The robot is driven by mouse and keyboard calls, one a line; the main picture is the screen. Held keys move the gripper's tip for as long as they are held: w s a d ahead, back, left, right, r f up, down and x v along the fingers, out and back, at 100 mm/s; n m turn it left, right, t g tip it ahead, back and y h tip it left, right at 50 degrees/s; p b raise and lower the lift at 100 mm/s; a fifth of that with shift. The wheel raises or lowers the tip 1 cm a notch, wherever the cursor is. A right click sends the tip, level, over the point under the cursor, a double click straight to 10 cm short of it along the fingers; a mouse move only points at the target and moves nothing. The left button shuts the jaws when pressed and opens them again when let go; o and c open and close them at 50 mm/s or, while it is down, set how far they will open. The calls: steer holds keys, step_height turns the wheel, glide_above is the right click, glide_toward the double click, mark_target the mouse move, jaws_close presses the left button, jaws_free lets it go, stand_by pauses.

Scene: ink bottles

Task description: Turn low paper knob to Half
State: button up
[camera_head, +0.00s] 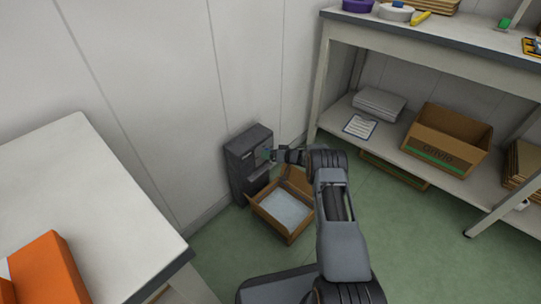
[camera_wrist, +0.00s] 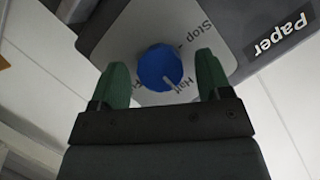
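The blue round knob (camera_wrist: 159,67) sits on a light dial plate in the wrist view. The words Stop and Half (camera_wrist: 180,90) show on the plate, and a third word is partly hidden by the left finger. The knob's white mark points down and slightly right, close to Half. The Paper label (camera_wrist: 279,35) is on the dark panel to the right. My gripper (camera_wrist: 163,62) is open, with one green finger on each side of the knob and a gap on both sides. In the head view my gripper (camera_head: 272,155) is at the front of the dark grey unit (camera_head: 238,176).
An open cardboard box (camera_head: 268,221) with pale contents stands on the floor under my gripper. A shelf bench (camera_head: 325,80) with another carton (camera_head: 447,140) is at right. A white table (camera_head: 90,190) with an orange box (camera_head: 48,270) is at left. Green floor shows between them.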

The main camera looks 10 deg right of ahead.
steer(key=p+v, duration=0.5)
steer(key=v, duration=0.8)
steer(key=shift+s+d, duration=0.25)
steer(key=shift+d, duration=0.05)
steer(key=shift+r, duration=0.15)
